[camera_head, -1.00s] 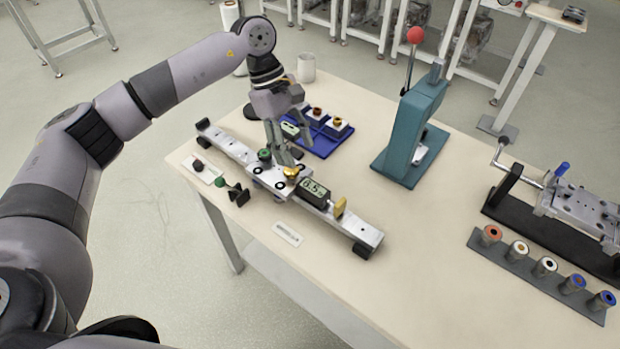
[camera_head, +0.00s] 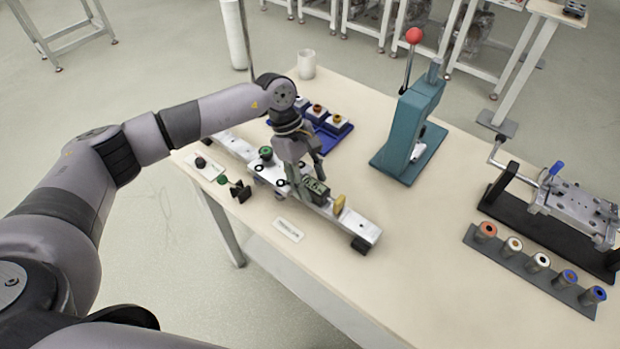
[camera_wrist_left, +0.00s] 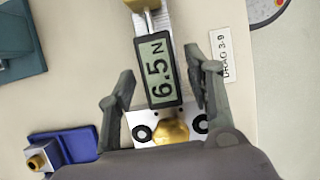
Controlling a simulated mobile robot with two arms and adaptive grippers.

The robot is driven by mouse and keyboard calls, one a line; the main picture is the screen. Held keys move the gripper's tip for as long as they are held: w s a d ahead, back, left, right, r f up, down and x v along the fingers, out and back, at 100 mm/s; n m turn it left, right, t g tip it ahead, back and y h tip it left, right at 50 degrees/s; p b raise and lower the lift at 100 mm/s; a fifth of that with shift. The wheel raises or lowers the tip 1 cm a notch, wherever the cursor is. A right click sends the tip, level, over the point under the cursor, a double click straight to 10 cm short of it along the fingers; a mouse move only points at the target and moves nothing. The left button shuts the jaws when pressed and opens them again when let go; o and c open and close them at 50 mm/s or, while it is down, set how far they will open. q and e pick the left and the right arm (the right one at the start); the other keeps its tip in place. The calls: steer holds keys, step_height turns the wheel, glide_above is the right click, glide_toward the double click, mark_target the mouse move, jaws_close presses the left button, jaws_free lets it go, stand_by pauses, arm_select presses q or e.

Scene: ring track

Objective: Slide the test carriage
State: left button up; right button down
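The test carriage (camera_head: 267,173) is a pale plate with a green knob (camera_head: 266,152) and black rings, sitting on a long metal rail (camera_head: 356,229). A force gauge (camera_head: 318,190) lies along the rail beside it; its display (camera_wrist_left: 160,75) reads 6.5 N in the left wrist view. A brass knob (camera_wrist_left: 171,131) sits at the gauge's near end, on the white plate. A yellow stop (camera_head: 339,205) stands farther along the rail. My left gripper (camera_head: 309,184) is open, its fingers on either side of the gauge. I cannot tell whether they touch it. My right gripper is out of view.
A label reading DRAG 3-9 (camera_wrist_left: 222,55) lies beside the rail. A blue tray (camera_head: 330,142) and a teal press (camera_head: 405,130) stand behind. A rack of several spools (camera_head: 538,268) is at the right. The front middle of the table is clear.

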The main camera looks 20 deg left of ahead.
arm_select(q)
jaws_close()
stand_by(0.4)
